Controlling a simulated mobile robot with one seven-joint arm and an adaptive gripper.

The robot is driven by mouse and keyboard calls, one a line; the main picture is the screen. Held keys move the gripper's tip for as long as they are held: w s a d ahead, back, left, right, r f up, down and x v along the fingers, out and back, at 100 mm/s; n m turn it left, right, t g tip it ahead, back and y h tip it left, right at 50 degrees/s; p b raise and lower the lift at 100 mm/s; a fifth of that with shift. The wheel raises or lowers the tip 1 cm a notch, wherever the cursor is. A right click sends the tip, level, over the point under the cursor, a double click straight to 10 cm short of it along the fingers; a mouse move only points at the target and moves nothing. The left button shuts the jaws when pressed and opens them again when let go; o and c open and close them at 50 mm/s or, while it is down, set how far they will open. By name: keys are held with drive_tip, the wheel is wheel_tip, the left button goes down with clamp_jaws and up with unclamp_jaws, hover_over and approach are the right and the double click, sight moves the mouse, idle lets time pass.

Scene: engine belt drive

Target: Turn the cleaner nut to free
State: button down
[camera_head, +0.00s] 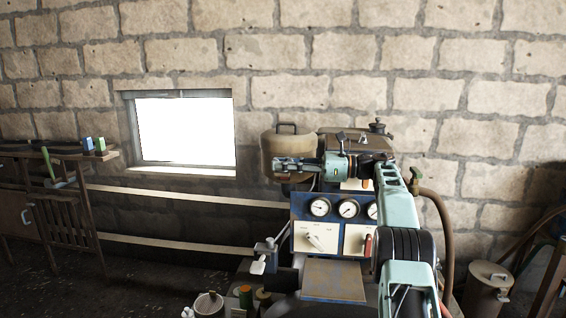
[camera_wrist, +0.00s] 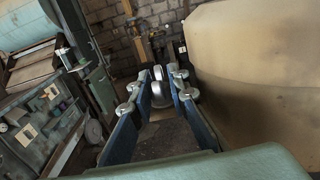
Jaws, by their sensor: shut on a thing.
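My gripper (camera_head: 284,164) reaches left across the front of the tan cleaner canister (camera_head: 282,146) in the head view. In the wrist view its two blue fingers (camera_wrist: 159,76) stand on either side of a small shiny metal piece, which looks like the cleaner nut (camera_wrist: 160,96). The fingers are shut on it. The nut has a rounded base and an upright lug. How far it is turned cannot be told. In the head view the nut is hidden or too small to make out. The canister's tan wall fills the right of the wrist view.
A blue gauge panel (camera_head: 331,222) with dials and levers stands below my arm. A flat plate (camera_head: 334,280) lies in front of it. A wooden bench (camera_head: 60,152) stands at the far left. A brown hose (camera_head: 448,235) and a lidded can (camera_head: 487,290) are at the right.

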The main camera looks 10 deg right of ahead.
drive_tip(key=shift+f, duration=0.2)
drive_tip(key=c, duration=2)
unclamp_jaws()
drive_tip(key=shift+o, duration=0.9)
drive_tip(key=shift+r, duration=0.2)
drive_tip(key=shift+r, duration=0.1)
drive_tip(key=t+b, duration=0.1)
drive_tip(key=b, duration=0.2)
drive_tip(key=m+t+b, duration=0.1)
drive_tip(key=b, duration=0.2)
drive_tip(key=shift+f+h, duration=0.35)
drive_tip(key=shift+h, duration=0.05)
drive_tip(key=m+t+h+b, duration=0.2)
drive_tip(key=m+t+b, duration=0.1)
drive_tip(key=b, duration=0.9)
drive_tip(key=shift+m+t+h+b, duration=0.3)
drive_tip(key=shift+t+b, duration=0.05)
drive_tip(key=shift+t, duration=0.35)
drive_tip(key=m+t+h+b, duration=0.1)
drive_tip(key=b, duration=0.2)
